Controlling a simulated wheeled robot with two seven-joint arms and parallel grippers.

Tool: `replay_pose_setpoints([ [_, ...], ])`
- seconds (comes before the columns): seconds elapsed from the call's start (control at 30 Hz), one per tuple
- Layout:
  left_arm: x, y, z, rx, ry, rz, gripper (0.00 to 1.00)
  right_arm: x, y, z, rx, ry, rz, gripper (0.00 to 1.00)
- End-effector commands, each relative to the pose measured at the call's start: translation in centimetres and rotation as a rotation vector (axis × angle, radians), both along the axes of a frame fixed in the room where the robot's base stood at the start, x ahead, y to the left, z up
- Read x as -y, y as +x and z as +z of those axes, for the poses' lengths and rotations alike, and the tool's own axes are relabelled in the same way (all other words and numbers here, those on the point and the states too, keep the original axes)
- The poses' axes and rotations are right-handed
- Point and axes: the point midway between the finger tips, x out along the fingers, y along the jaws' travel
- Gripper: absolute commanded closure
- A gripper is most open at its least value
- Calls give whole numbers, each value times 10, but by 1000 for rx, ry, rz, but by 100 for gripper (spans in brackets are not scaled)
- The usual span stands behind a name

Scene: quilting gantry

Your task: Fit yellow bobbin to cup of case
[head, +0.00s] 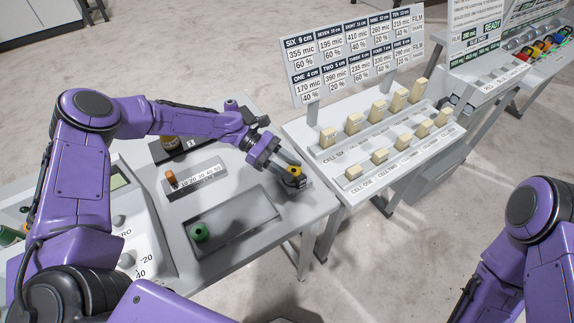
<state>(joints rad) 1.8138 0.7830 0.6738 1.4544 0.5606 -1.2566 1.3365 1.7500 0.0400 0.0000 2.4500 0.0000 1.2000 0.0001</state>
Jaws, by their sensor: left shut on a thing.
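The yellow bobbin (294,171) is small and shows at the end of my left arm, over the right end of the grey table. My left gripper (291,177) is dark and shut on it. The fingers and wrist hide part of the bobbin. I cannot make out the cup of the case; a grey surface lies just under the gripper, and I cannot tell whether the bobbin touches anything there. My right arm shows at the lower right, but its gripper is out of view.
A green spool (200,232) sits in a recessed grey tray (246,231). A numbered block (207,180) with an orange peg (171,179) stands behind it. At right, a rack (352,180) holds several cream blocks under a sign board (352,62). A gap separates the tables.

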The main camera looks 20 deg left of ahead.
Motion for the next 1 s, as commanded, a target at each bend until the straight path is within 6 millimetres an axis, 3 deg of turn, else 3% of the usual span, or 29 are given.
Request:
replay_pose_setpoints([
  [0.17,0,0,-6,0,0,0,86,0,0,-4,0,0,0,57],
  [0.2,0,0,-5,0,0,0,48,0,0,-3,0,0,0,57],
  [0.27,0,0,-5,0,1,-1,30,0,0,-3,0,0,0,57],
  [0.67,-9,2,-2,3,1,3,29,0,0,-8,0,0,0,57],
  [1.0,-78,12,24,3,1,2,29,0,0,-31,0,0,0,57],
])
